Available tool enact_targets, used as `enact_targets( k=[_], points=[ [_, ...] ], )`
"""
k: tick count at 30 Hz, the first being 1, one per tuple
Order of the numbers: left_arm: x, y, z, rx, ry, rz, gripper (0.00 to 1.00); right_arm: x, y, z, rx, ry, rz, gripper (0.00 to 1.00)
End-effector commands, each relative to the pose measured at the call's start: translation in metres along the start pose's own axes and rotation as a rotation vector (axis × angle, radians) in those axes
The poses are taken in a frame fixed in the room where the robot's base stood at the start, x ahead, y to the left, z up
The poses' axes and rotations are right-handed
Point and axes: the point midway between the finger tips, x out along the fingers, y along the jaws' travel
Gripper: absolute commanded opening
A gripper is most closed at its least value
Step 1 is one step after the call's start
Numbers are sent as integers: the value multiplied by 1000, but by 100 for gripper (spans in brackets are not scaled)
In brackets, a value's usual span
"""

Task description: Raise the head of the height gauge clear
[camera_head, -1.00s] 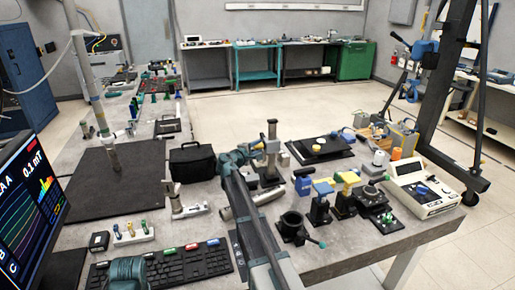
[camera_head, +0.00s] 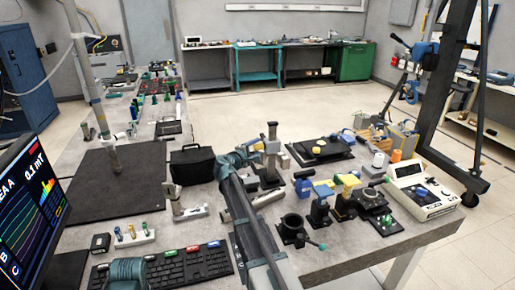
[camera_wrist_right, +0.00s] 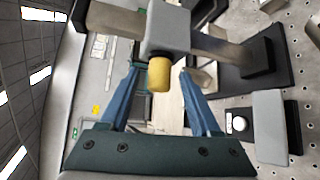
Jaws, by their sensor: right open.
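The height gauge (camera_head: 272,137) stands upright on a dark base near the middle of the bench. Its grey head (camera_wrist_right: 168,27) carries a short yellow knob (camera_wrist_right: 159,78), and its post runs across the top of the right wrist view. My right gripper (camera_wrist_right: 158,72) is open, with one blue finger on either side of the knob and a visible gap to each. In the head view my right gripper (camera_head: 250,152) is at the gauge's left side, and my forearm hides part of the bench below it.
A black bag (camera_head: 192,166) stands left of the gauge, and a small metal stand (camera_head: 187,205) is in front of it. A black open-topped holder (camera_head: 293,229) and blue-topped stands (camera_head: 323,190) crowd the right. A keyboard (camera_head: 170,266) lies in front. The dark mat (camera_head: 110,190) has bare space.

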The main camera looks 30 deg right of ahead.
Motion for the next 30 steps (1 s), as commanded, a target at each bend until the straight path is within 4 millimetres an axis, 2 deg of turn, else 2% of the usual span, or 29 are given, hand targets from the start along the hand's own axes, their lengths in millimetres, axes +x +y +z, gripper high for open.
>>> enact_targets(
  k=[1, 9, 15, 21, 30],
  points=[
    [-4, 0, 0, 0, 0, 0, 0, -13, 1, 2, 0, 2, 1, 64],
    [-15, -1, 1, 0, 0, 0, 0, -73, 1, 2, -1, 4, 1, 64],
    [-20, -2, 1, 0, 0, 0, 0, -105, 1, 1, -1, 3, 1, 64],
    [-22, -2, 1, 0, 0, 0, 0, -121, 0, 0, 0, 2, 1, 64],
    [-22, -2, 1, 0, 0, 0, 0, -123, 0, 0, 0, 1, 1, 64]
  ],
)
